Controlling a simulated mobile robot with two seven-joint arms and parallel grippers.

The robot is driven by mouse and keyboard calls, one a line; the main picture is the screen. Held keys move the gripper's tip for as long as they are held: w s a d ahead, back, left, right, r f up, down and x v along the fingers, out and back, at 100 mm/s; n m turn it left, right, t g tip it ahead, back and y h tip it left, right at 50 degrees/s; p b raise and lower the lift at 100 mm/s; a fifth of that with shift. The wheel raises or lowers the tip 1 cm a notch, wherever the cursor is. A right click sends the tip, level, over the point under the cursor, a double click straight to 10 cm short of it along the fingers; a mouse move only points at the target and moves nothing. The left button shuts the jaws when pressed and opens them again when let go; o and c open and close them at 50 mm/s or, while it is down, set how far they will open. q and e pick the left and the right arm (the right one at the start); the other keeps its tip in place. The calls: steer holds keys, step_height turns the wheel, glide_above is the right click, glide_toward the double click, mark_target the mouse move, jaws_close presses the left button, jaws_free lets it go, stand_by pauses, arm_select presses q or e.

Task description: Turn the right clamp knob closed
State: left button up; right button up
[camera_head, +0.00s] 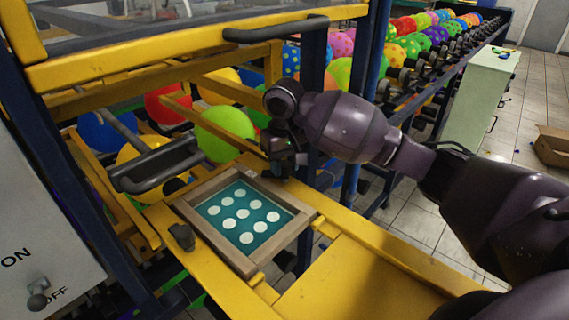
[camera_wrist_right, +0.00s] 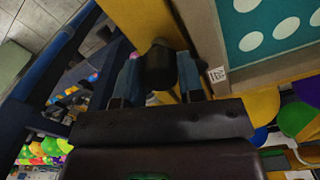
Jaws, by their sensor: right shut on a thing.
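The right clamp knob (camera_wrist_right: 160,66) is a dark, rounded knob beside the wooden frame on the yellow rail. It sits between the two fingers of my right gripper (camera_wrist_right: 157,82) in the right wrist view, and the gripper is shut on it. In the head view my right gripper (camera_head: 283,160) is at the far corner of the wooden printing frame (camera_head: 226,258) and hides the knob. The frame holds a teal screen (camera_head: 243,216) with several white dots. Another dark clamp knob (camera_head: 182,236) stands at the frame's near left side. My left gripper is not in view.
A dark handle (camera_head: 155,165) is left of the frame. A yellow beam with a dark bar (camera_head: 275,29) crosses above. Coloured balloons (camera_head: 224,132) lie behind. A grey panel (camera_head: 35,225) with an ON/OFF switch stands at left. The yellow surface (camera_head: 350,285) in front is bare.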

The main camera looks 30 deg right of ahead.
mark_target(284, 163)
steer(key=n, duration=0.5)
steer(key=shift+r, duration=0.1)
steer(key=n, duration=0.5)
steer(key=shift+n, duration=0.4)
steer(key=o, duration=0.9)
step_height(284, 163, up, 10)
steer(key=shift+f+b, duration=0.25)
steer(key=shift+b, duration=0.15)
steer(key=shift+r, duration=0.6)
steer(key=shift+f, duration=0.1)
